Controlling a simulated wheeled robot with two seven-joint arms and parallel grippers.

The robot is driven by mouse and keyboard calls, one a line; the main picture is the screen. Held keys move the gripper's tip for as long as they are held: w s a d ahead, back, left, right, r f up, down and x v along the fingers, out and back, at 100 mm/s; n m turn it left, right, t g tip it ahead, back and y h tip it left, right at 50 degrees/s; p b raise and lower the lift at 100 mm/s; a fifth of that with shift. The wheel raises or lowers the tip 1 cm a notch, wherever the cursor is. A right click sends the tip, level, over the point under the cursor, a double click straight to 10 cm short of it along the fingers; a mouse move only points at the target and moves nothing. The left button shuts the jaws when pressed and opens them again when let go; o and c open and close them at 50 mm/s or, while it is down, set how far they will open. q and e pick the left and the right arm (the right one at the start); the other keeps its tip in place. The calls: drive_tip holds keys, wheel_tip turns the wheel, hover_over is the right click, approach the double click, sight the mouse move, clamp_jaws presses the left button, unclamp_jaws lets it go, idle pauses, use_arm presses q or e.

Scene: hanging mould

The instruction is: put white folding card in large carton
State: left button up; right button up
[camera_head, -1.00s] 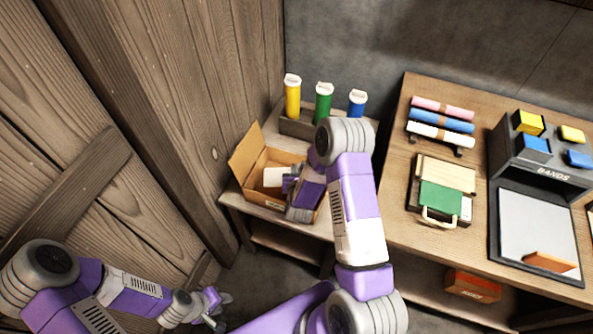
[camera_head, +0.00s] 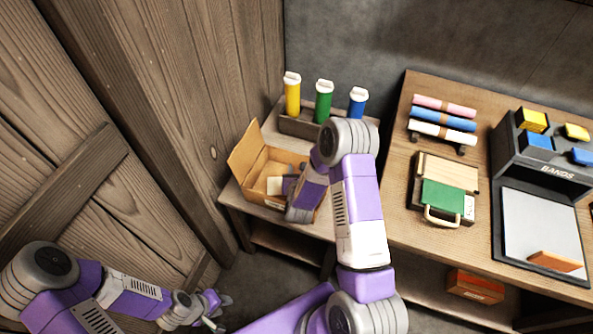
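The large open carton (camera_head: 254,186) stands on the low side table at centre left, its back flap raised. A small pale card (camera_head: 274,186), likely the white folding card, shows inside the carton's opening. My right gripper (camera_head: 285,187) is at the carton, beside the card. My forearm and wrist hide part of the carton's right side. The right fingertips are too small and covered to tell whether they hold the card. My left gripper (camera_head: 219,312) hangs low at the bottom left, away from the tables, its fingers apart and empty.
Yellow (camera_head: 293,98), green (camera_head: 323,103) and blue (camera_head: 356,104) tubes stand in a wooden rack behind the carton. The right workbench holds rolls (camera_head: 442,121), a green-fronted case (camera_head: 442,197) and a BANDS organiser (camera_head: 540,155). A wooden wall is close on the left.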

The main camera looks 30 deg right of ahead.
drive_tip(key=shift+r, duration=0.1)
drive_tip(key=shift+r+p, duration=0.2)
drive_tip(key=shift+p, duration=0.2)
drive_tip(key=shift+s+a+r+p, duration=0.15)
drive_tip(key=shift+s+r+p, duration=0.1)
drive_tip(key=shift+r+p, duration=0.45)
drive_tip(key=p+v, duration=0.1)
drive_tip(key=v, duration=1)
drive_tip(key=shift+s+f, duration=0.15)
drive_tip(key=shift+f, duration=0.05)
drive_tip(key=shift+a, duration=0.1)
